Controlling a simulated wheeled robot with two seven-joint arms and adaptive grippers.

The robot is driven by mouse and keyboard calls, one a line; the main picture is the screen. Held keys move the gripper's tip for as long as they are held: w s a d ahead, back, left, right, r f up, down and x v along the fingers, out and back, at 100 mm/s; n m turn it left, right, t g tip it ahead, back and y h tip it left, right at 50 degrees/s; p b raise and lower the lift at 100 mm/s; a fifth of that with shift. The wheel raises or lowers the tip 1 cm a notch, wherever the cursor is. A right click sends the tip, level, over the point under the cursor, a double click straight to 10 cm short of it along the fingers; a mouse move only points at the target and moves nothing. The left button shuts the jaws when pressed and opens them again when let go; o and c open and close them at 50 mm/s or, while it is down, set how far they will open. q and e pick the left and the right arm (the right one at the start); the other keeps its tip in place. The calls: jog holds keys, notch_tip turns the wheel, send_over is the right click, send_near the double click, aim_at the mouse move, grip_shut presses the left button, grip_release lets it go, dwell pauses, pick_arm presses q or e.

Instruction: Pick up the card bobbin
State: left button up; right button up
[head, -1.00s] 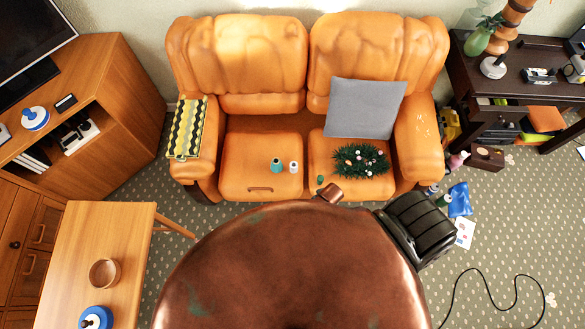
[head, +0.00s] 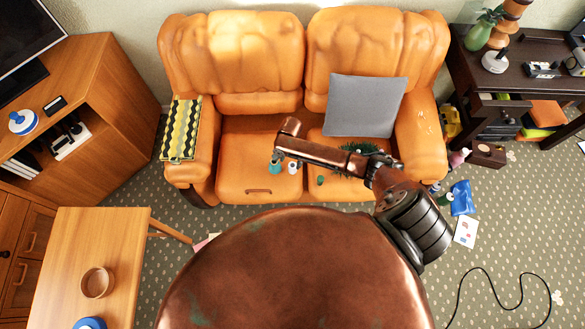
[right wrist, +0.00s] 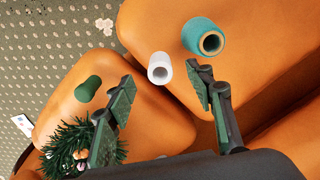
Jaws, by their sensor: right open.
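No label shows which thing is the card bobbin. A teal spool (head: 275,169) with a brown card-like core lies on the left seat of the orange sofa (head: 250,185); it also shows in the right wrist view (right wrist: 206,37). Beside it is a smaller white spool (head: 293,167) with a brown hole, seen in the right wrist view (right wrist: 159,68) between and beyond my fingertips. A small green piece (right wrist: 88,89) lies left of it. My right gripper (right wrist: 158,92) is open and empty above the seat. In the head view my arm partly hides this area. My left gripper is not in view.
A prickly green wreath (right wrist: 72,150) lies close to my left finger in the wrist view. A grey cushion (head: 365,107) leans on the sofa back. A wooden table (head: 110,240) with a bowl (head: 97,282) stands at lower left. A cable (head: 497,290) lies on the floor.

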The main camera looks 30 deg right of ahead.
aim_at(293, 166)
jog(key=f+b, duration=0.1)
jog(key=f, duration=0.1)
jog(key=d+f+b, duration=0.1)
jog(key=f, duration=0.2)
jog(key=f+b, duration=0.1)
jog(key=f, duration=0.1)
jog(key=shift+w+d+f, duration=0.15)
jog(key=shift+w+f, duration=0.05)
jog(key=shift+f, duration=0.15)
jog(key=shift+r, duration=0.1)
jog(key=shift+c, duration=0.6)
jog(key=c, duration=0.9)
